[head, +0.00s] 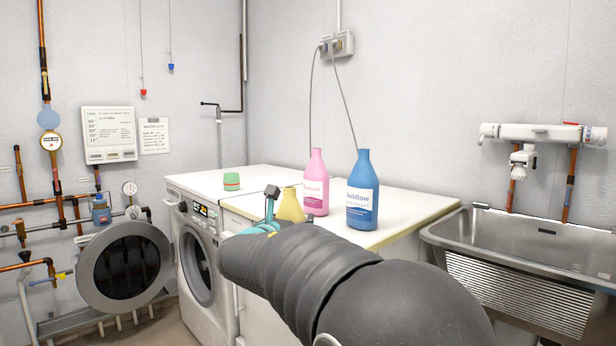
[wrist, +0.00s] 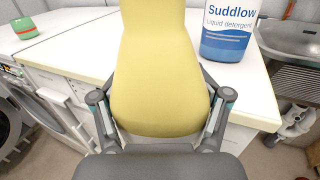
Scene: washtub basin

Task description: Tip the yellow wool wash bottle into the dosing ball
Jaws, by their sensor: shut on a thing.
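The yellow bottle (wrist: 160,70) fills the middle of the wrist view, with its top cut off by the picture's edge. My gripper (wrist: 161,100) is shut on it, one finger on each side. In the head view only the upper part of the yellow bottle (head: 290,207) shows behind my gripper (head: 270,212); my arm hides the rest. I cannot tell whether its base touches the worktop. A small green cup, which looks like the dosing ball (head: 231,182), stands on the worktop to the left, apart from the bottle. It also shows in the wrist view (wrist: 24,28).
A pink bottle (head: 316,185) and a blue Suddlow bottle (head: 362,191) stand on the white worktop (head: 405,208), right of the yellow one. A washing machine (head: 196,258) with an open round door (head: 125,266) is at left. A metal sink (head: 540,240) is at right.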

